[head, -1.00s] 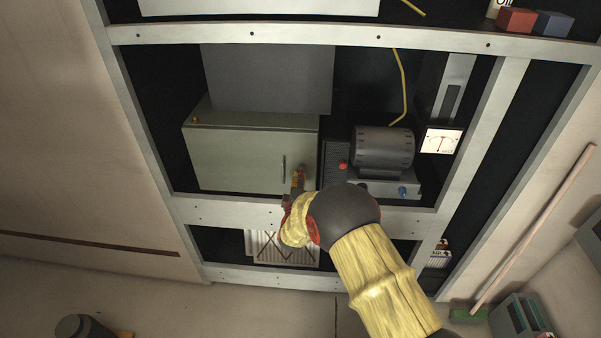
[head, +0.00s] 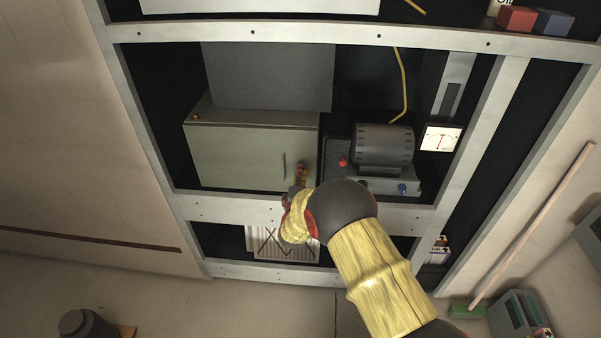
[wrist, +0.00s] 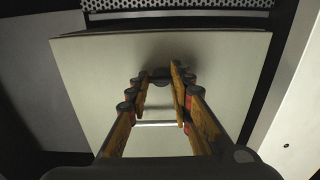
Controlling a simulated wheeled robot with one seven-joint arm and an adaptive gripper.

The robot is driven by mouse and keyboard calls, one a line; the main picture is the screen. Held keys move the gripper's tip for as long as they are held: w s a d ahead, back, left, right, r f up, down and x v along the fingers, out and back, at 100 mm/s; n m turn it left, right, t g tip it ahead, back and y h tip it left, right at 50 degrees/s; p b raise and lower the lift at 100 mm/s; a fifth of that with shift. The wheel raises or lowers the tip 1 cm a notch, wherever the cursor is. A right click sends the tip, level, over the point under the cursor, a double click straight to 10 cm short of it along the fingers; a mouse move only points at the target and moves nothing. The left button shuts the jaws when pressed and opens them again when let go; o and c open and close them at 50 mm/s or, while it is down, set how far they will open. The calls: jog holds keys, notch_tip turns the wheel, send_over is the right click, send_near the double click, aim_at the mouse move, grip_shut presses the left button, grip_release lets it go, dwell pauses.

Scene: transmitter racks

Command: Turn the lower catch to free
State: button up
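A pale grey-green cabinet door (head: 240,158) sits in the rack and looks shut. It also fills the middle of the wrist view (wrist: 85,80). A bar handle (head: 284,167) stands near its right edge; in the wrist view the bar (wrist: 154,124) shows between my fingers. My gripper (head: 301,168) is at the door's lower right, just right of the handle. In the wrist view its fingertips (wrist: 160,72) are apart, close to the door. A small dark shape lies between them; I cannot tell whether it is the lower catch or whether they touch it. No catch shows clearly.
A rack rail (head: 225,208) runs just below the cabinet. A motor-like unit (head: 384,148) with a red knob (head: 343,162) and blue knob (head: 403,188) stands close on the right. A yellow cable (head: 403,85) hangs above it. An orange knob (head: 196,118) is at the cabinet's upper left.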

jog(key=shift+o, duration=1.2)
jog(key=shift+s+a+f, duration=0.1)
jog(key=shift+f, duration=0.25)
jog(key=o, duration=0.3)
jog(key=shift+r, duration=0.2)
jog(key=s, duration=1.1)
jog(key=shift+s+a, duration=0.15)
jog(key=shift+s, duration=0.25)
